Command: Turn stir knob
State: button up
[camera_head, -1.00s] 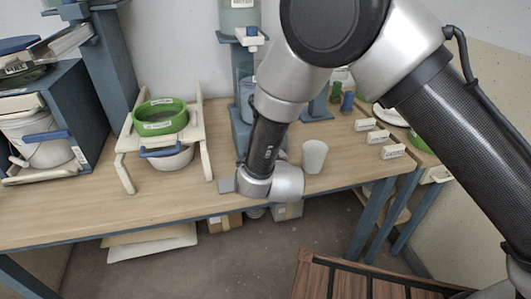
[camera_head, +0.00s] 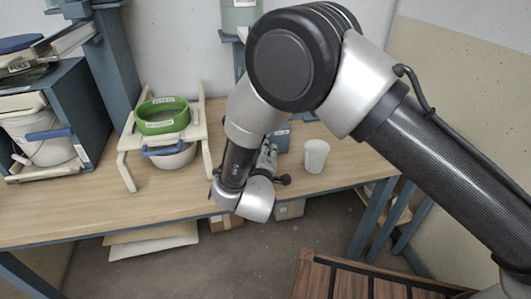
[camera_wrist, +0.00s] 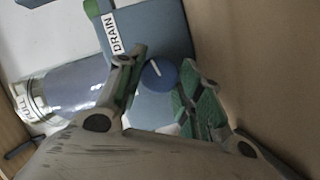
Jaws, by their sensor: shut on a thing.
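A round blue knob (camera_wrist: 157,77) with a white pointer line shows in the wrist view, on the front of a blue-grey housing (camera_wrist: 158,34). No stir label is legible; I take it for the stir knob. My gripper (camera_wrist: 162,66) has one finger on each side of the knob and is shut on it. In the head view my gripper (camera_head: 268,158) points away toward the blue-grey stand, low over the table. The knob is hidden there behind my arm.
The housing bears a DRAIN label (camera_wrist: 112,34) and a green part (camera_wrist: 91,6). A clear cylinder (camera_wrist: 72,88) stands beside it. A white cup (camera_head: 316,156) stands right of my gripper. The table front (camera_head: 110,214) is clear.

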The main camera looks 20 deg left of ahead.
jog(key=n+t, duration=0.1)
jog(key=n, duration=0.3)
jog(key=shift+f+t, duration=0.2)
jog(key=shift+t, duration=0.2)
jog(key=shift+a+n, duration=0.1)
jog(key=shift+n, duration=0.2)
jog(key=o, duration=1)
jog(key=shift+o, duration=0.2)
jog(key=o, duration=0.4)
notch_tip(320, 180, up, 7)
jog(key=shift+a+f, duration=0.2)
jog(key=r, duration=0.2)
jog(key=shift+d+r, duration=0.2)
jog(key=shift+r, duration=0.1)
jog(key=c, duration=0.4)
jog(key=shift+r, duration=0.5)
